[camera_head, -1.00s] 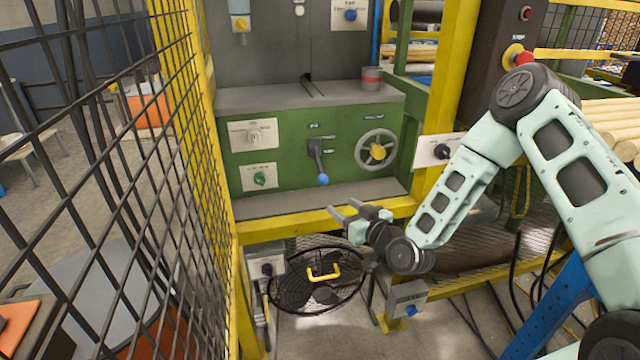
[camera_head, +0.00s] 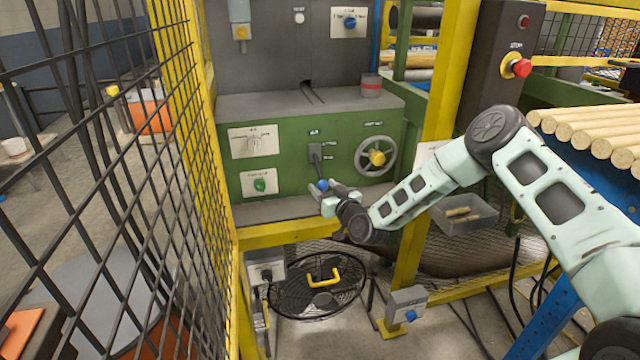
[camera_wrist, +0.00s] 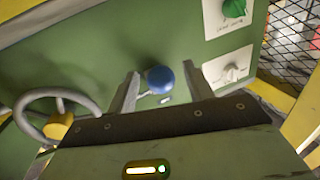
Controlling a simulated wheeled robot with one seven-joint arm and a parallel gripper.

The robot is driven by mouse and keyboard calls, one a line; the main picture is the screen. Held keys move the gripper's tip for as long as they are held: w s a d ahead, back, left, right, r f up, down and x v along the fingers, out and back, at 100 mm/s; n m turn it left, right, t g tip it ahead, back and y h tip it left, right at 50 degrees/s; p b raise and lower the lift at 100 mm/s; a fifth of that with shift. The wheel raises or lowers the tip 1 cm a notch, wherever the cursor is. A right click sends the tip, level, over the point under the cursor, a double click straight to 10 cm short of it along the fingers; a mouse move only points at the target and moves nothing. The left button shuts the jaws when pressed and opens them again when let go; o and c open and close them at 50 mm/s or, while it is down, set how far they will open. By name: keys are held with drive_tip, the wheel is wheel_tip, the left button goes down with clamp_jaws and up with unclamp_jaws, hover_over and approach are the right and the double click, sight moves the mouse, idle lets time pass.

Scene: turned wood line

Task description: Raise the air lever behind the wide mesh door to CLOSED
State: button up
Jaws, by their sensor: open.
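The air lever, a dark arm (camera_head: 316,158) with a blue ball knob (camera_head: 321,185), hangs down from its pivot on the green machine front (camera_head: 285,135). My gripper (camera_head: 322,187) is open at the knob. The lever's labels are too small to read. The black mesh door (camera_head: 120,190) with its yellow frame stands at the left and does not cover the lever.
A handwheel (camera_head: 376,153) with a yellow hub is right of the lever. A white selector (camera_head: 253,140) and a green knob (camera_head: 260,185) are left of it. A yellow rail (camera_head: 280,236) runs below, and a yellow post (camera_head: 440,100) stands right, close to my arm.

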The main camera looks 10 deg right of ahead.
sight(320, 173)
drive_tip(key=shift+x, duration=1.4)
clamp_jaws()
drive_tip(key=shift+r, duration=0.15)
